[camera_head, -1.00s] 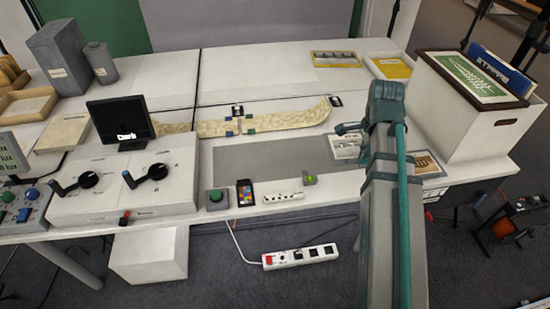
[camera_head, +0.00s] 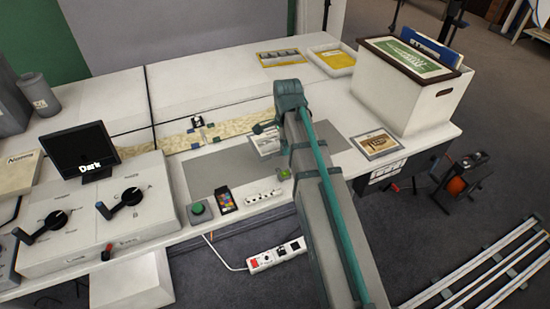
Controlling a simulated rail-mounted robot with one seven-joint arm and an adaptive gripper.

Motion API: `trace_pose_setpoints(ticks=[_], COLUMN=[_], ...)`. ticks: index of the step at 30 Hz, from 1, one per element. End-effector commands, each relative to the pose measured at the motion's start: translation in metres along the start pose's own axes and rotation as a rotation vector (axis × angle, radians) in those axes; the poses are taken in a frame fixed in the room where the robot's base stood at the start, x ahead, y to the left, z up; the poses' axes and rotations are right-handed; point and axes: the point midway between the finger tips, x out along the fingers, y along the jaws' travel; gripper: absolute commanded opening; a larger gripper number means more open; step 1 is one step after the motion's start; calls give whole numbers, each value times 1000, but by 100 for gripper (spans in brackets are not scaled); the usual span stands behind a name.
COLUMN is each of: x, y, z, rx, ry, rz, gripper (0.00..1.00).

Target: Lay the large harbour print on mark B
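My gripper (camera_head: 262,128) hangs over the right end of the grey mat (camera_head: 212,172), largely hidden behind my own arm; its fingers are too small to read. A pale print (camera_head: 264,144) lies just below it, partly covered by my arm; I cannot tell whether they touch. A brown-toned picture with a grey border (camera_head: 377,143) lies flat near the table's front right edge. A yellow-bordered sheet with a strip of pictures (camera_head: 280,58) lies at the back. I cannot tell which is the large harbour print, and I cannot make out mark B on the table.
A control panel (camera_head: 97,214) and monitor (camera_head: 82,150) stand left. A long patterned strip (camera_head: 180,140) lies behind the mat.

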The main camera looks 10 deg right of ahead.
Motion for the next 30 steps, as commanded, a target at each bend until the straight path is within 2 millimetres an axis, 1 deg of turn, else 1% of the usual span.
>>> trace_pose_setpoints(ticks=[1, 6, 9, 14, 17, 24, 30], x=[10, 34, 42, 47, 55, 81, 85], y=[-7, -24, -29, -33, -39, -37, -37], z=[3, 11, 13, 14, 17, 17, 17], rx=[0, 0, 1, 2, 1, 2, 2], ry=[-1, 0, 0, 0, 0, 0, 0], rz=[6, 3, 3, 1, 4, 3, 2], gripper=[0, 0, 0, 0, 0, 0, 0])
